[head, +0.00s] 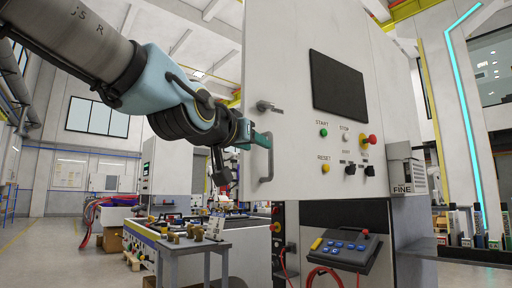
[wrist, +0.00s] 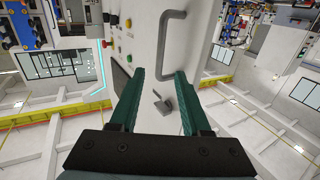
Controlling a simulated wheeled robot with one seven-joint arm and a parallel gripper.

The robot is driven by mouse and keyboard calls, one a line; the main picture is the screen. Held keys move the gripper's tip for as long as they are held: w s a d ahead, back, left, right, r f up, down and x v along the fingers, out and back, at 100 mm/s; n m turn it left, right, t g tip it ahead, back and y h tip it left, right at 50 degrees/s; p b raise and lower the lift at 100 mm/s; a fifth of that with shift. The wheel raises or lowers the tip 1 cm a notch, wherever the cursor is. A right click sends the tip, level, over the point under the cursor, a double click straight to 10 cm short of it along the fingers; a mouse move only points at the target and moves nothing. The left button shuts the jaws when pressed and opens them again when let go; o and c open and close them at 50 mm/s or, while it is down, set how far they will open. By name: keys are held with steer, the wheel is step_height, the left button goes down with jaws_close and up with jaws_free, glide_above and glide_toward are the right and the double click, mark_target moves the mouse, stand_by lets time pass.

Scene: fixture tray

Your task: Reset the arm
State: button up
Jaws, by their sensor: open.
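My gripper (head: 258,137) has teal fingers and is in front of the left part of a white cabinet door (head: 292,60). A grey bar handle (head: 266,165) is just below the fingers in the head view; the handle also shows beyond the fingertips in the wrist view (wrist: 170,50). A small lever latch (head: 268,106) sits above the gripper; the latch shows between the fingers in the wrist view (wrist: 164,103). I cannot tell whether the fingers touch the door.
The door carries a dark screen (head: 338,87), a green START button (head: 323,132), a yellow RESET button (head: 325,168) and a red knob (head: 369,140). A table with small brass-coloured parts (head: 190,238) stands below my arm. Floor at left is clear.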

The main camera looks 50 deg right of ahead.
stand_by(0.4)
steer(key=w+a+f+n+t+y, duration=0.25)
steer(key=w+a+f+y, duration=0.3)
steer(key=w+f, duration=0.8)
steer(key=w+a+f+n+y, duration=0.25)
steer(key=w+a+f, duration=0.25)
steer(key=a+f, duration=0.3)
steer(key=w+a+f+n+y, duration=0.2)
steer(key=w+a+f+y, duration=0.15)
steer(key=a+f, duration=0.45)
steer(key=s+a+f+n+g+y, duration=0.3)
steer(key=a+f, duration=0.6)
steer(key=a, duration=0.4)
steer(key=s+a+f+n+g+y, duration=0.2)
steer(key=s+a+f+n+g, duration=0.1)
steer(key=a+f, duration=0.8)
steer(key=s+a+r+p, duration=0.1)
steer(key=a+r+p, duration=0.2)
steer(key=r+p, duration=1.4)
steer(key=shift+s+a+r, duration=0.15)
steer(key=shift+a+r, duration=0.05)
steer(key=shift+r, duration=0.5)
